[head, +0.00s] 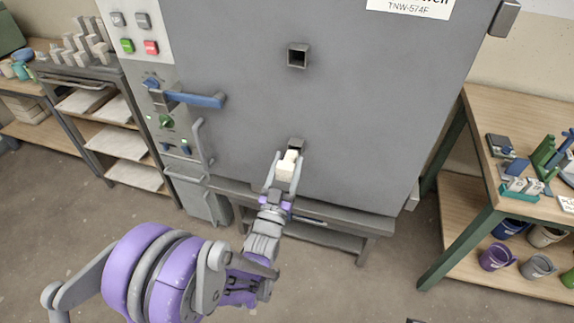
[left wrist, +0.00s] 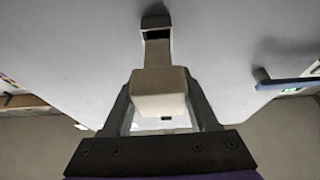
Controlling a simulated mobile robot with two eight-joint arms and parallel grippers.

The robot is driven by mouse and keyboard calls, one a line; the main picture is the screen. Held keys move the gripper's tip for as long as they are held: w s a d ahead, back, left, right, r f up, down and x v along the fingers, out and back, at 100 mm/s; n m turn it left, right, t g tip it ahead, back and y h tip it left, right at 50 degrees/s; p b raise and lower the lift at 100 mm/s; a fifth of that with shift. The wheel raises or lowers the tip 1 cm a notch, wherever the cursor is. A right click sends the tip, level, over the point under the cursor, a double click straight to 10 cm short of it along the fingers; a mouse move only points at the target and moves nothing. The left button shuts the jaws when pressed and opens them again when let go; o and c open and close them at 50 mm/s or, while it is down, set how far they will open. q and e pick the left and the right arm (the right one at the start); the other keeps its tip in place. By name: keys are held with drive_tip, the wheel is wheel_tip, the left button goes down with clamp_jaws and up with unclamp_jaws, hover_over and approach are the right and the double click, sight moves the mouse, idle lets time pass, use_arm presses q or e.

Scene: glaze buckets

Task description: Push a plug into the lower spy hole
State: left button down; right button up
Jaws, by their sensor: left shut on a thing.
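The grey kiln door (head: 240,110) has two spy holes. The upper spy hole (head: 298,56) is open, dark and square. The lower spy hole (head: 296,143) is largely covered by a cream plug (head: 288,167). My left gripper (head: 286,164) is shut on the plug's wide end, one finger on each side. In the left wrist view, the plug (left wrist: 160,92) points its narrow end at the lower spy hole (left wrist: 156,22). A dark strip of the opening shows beyond the narrow end. I cannot tell whether the tip is inside or just in front. My right gripper is not in view.
A blue door handle (head: 195,99) sticks out left of the holes, by a control panel (head: 140,45) with buttons. A workbench (head: 480,120) with tools and buckets stands at the right. A rack (head: 95,100) stands at the left. The floor in front is clear.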

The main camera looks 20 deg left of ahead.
sight(293, 151)
use_arm(q)
drive_tip(key=shift+w, duration=0.2)
idle(0.3)
drive_tip(key=shift+w, duration=0.8)
drive_tip(key=shift+w, duration=0.2)
drive_tip(key=shift+w+d, duration=0.1)
drive_tip(key=shift+w, duration=0.7)
drive_tip(key=shift+w, duration=0.15)
drive_tip(key=shift+w, duration=0.5)
drive_tip(key=shift+w, duration=0.2)
drive_tip(key=shift+w, duration=0.25)
idle(0.4)
